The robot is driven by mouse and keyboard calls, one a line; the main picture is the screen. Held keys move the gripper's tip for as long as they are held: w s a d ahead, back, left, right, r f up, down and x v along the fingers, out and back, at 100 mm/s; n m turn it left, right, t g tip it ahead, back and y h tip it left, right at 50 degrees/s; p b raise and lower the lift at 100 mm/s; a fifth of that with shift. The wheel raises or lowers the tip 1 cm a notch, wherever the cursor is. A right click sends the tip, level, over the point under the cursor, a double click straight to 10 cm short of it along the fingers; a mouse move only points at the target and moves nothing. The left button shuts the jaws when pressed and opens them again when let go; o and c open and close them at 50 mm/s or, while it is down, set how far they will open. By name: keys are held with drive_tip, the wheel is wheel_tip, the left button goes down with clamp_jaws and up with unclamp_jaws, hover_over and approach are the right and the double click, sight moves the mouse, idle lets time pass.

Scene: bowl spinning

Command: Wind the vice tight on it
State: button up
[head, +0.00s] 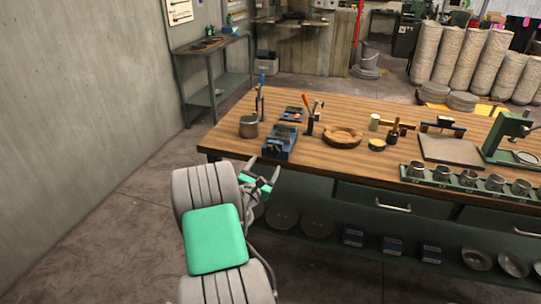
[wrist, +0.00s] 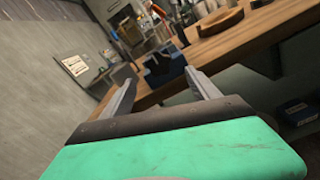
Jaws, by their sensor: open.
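A blue vice (head: 281,141) stands on the wooden workbench (head: 240,155) near its left front edge. It also shows in the wrist view (wrist: 163,66), beyond and between my fingers. My gripper (head: 263,169) is open and empty, just in front of the bench's front edge and short of the vice. In the wrist view my gripper (wrist: 160,88) has its two grey fingers spread wide. I cannot tell what, if anything, is between the vice jaws. The vice handle is too small to make out clearly.
A metal pot (head: 249,127) and a red-handled lever tool (head: 309,115) stand close to the vice. A wooden ring (head: 342,137) lies to the right. A green rack of metal cups (head: 467,180) lines the front edge. Open floor lies left of the bench.

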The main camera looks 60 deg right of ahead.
sight(272, 152)
drive_tip(key=d, duration=0.2)
drive_tip(key=w+d, duration=0.1)
drive_tip(key=d, duration=0.2)
drive_tip(key=d+p, duration=0.1)
drive_tip(key=d, duration=0.1)
drive_tip(key=shift+w+d+r, duration=0.1)
drive_tip(key=shift+w+d, duration=0.05)
drive_tip(key=shift+d, duration=0.05)
drive_tip(key=shift+c, duration=0.2)
drive_tip(key=c, duration=1.3)
